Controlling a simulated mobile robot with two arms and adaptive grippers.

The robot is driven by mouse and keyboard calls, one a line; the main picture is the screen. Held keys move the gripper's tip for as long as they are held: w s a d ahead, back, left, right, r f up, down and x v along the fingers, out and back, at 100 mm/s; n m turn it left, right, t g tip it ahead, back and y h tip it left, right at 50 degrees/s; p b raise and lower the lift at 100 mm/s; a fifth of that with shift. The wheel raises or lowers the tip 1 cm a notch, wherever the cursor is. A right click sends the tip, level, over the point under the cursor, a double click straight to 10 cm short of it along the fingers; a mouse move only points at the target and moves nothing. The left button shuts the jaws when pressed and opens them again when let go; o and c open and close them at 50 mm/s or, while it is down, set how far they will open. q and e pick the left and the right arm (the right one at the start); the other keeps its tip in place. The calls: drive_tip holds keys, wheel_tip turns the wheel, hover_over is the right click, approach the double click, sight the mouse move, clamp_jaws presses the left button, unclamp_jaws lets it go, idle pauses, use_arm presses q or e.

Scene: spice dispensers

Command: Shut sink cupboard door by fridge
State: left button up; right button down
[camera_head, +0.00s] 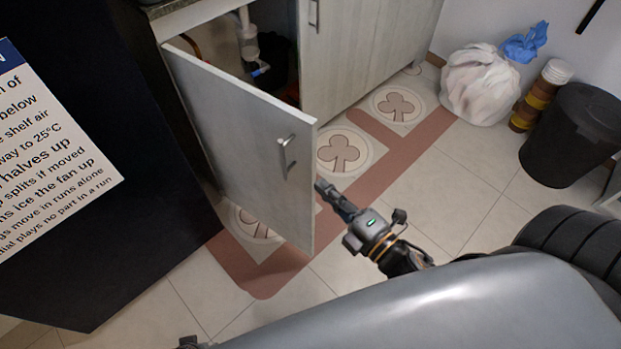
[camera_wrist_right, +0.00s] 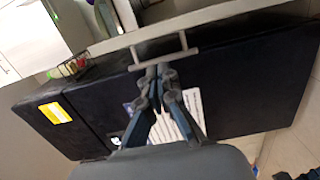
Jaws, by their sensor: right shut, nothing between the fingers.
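The sink cupboard door (camera_head: 235,140) by the fridge stands wide open in the head view, swung out from the cabinet. Its bar handle (camera_head: 287,155) is near the free edge. In the right wrist view the door (camera_wrist_right: 215,14) shows nearly edge-on, with the handle (camera_wrist_right: 165,48) just ahead of the fingertips. My right gripper (camera_head: 322,187) is shut and empty, just right of the door's free edge. It also shows in the wrist view (camera_wrist_right: 162,70). I cannot tell whether it touches the door or handle.
The dark fridge (camera_head: 95,150) with a printed sheet (camera_head: 40,145) stands left of the door. Pipes (camera_head: 248,40) show inside the cupboard. A second cupboard door (camera_head: 350,50) is shut. A white bag (camera_head: 480,85) and black bin (camera_head: 572,135) stand at right.

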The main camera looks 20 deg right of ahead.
sight(298, 162)
drive_tip(key=x, duration=0.9)
drive_tip(key=shift+d+p, duration=0.1)
drive_tip(key=shift+p, duration=0.2)
use_arm(q)
drive_tip(key=shift+s+a+f, duration=0.1)
drive_tip(key=shift+s+f, duration=0.15)
drive_tip(key=shift+f, duration=0.25)
drive_tip(key=shift+s+f, duration=0.25)
drive_tip(key=shift+f, duration=0.2)
use_arm(e)
drive_tip(key=shift+w+f, duration=0.1)
drive_tip(key=shift+w, duration=0.2)
